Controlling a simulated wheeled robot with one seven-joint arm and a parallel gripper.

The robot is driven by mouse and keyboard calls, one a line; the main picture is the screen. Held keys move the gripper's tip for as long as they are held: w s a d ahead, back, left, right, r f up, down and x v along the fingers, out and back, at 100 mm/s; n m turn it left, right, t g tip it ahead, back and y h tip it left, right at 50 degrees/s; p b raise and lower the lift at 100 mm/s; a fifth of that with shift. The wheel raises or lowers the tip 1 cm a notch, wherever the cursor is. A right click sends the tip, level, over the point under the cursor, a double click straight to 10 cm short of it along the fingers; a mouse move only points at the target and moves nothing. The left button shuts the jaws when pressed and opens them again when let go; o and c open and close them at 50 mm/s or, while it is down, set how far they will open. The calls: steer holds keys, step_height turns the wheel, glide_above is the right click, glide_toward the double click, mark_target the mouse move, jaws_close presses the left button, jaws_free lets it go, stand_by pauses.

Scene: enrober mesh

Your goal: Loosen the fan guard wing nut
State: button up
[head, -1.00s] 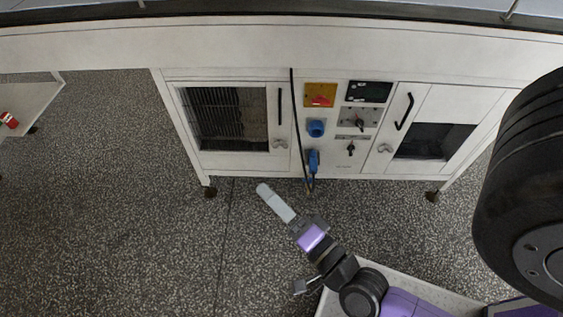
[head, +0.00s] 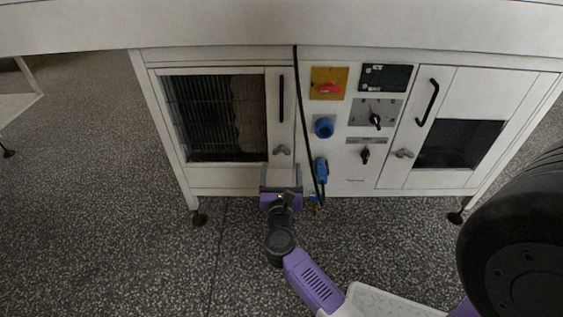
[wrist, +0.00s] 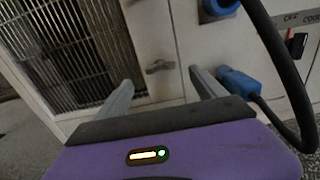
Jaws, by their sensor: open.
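The fan guard wing nut (head: 281,150) is a small grey metal nut on the cabinet's left door, below its black handle. In the wrist view the wing nut (wrist: 158,67) shows ahead of my gripper, between the lines of the two fingers. My gripper (head: 281,166) is open and empty, just below the wing nut in the head view. In the wrist view the fingers of my gripper (wrist: 160,86) are wide apart and do not touch the nut. The fan guard (head: 208,115) is a dark wire grille in the left door.
A black cable (head: 302,110) hangs right of the nut, with a blue plug (head: 321,170) at its lower end, close to my right finger. A blue socket (head: 324,127), red switch (head: 330,88) and knobs sit further right. A second wing nut (head: 403,153) is on the right door.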

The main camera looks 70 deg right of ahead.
mark_target(281, 153)
steer(key=b+x, duration=0.1)
steer(key=x, duration=0.6)
steer(key=c, duration=1.4)
